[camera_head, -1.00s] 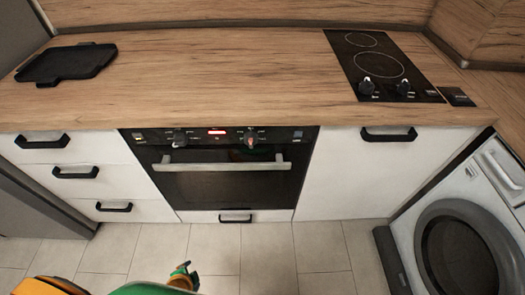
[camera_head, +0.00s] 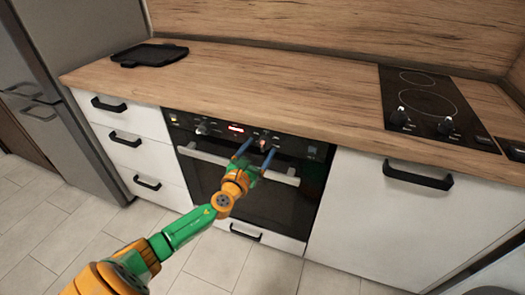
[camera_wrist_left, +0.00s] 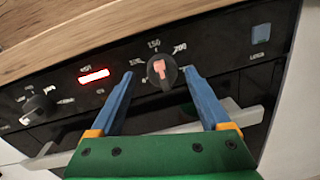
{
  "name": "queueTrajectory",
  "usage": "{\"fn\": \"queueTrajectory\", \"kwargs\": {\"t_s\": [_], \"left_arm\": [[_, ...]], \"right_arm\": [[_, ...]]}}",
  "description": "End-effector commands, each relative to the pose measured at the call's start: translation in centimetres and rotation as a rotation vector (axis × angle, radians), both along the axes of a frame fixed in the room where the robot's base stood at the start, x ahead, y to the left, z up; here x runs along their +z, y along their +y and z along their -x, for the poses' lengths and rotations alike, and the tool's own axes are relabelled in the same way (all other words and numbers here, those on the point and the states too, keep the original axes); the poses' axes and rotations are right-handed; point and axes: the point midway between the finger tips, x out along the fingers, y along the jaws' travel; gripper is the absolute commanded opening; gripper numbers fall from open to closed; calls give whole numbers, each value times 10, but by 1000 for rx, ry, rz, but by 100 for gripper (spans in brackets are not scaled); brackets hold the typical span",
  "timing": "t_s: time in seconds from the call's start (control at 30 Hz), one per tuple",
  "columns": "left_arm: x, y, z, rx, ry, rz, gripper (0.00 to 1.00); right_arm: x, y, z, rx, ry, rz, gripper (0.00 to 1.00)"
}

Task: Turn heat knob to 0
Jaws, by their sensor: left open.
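The heat knob (camera_wrist_left: 161,70) is a dark round knob with a reddish pointer on its face, on the black oven panel. Numbers that look like 150 and 200 are printed around its top; a 0 mark is not legible. In the head view the knob (camera_head: 262,144) shows between the blue fingers. My left gripper (camera_wrist_left: 158,74) is open, one finger on each side of the knob. Gaps show between knob and fingers, and I cannot tell if the tips reach its depth. My right gripper is not in view.
A second knob (camera_wrist_left: 39,107) and a red display (camera_wrist_left: 94,76) are to the left on the panel. The oven's handle bar (camera_head: 215,157) crosses just below, behind my fingers. The wooden worktop (camera_head: 270,85) overhangs above. A hob (camera_head: 430,105) is at the right.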

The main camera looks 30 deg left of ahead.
Motion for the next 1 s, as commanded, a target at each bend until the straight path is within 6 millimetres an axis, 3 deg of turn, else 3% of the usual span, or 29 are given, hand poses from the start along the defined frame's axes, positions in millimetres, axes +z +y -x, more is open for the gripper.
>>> {"fn": "queueTrajectory", "kwargs": {"t_s": [0.37, 0.67, 1.0], "left_arm": [[-1, 1, -10, -1, 1, 4, 80], [-1, 1, -10, -1, 1, 4, 2], [-2, 1, -10, -1, -11, 54, 0]], "right_arm": [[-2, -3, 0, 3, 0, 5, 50], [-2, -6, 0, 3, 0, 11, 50], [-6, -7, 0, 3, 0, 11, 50]]}}
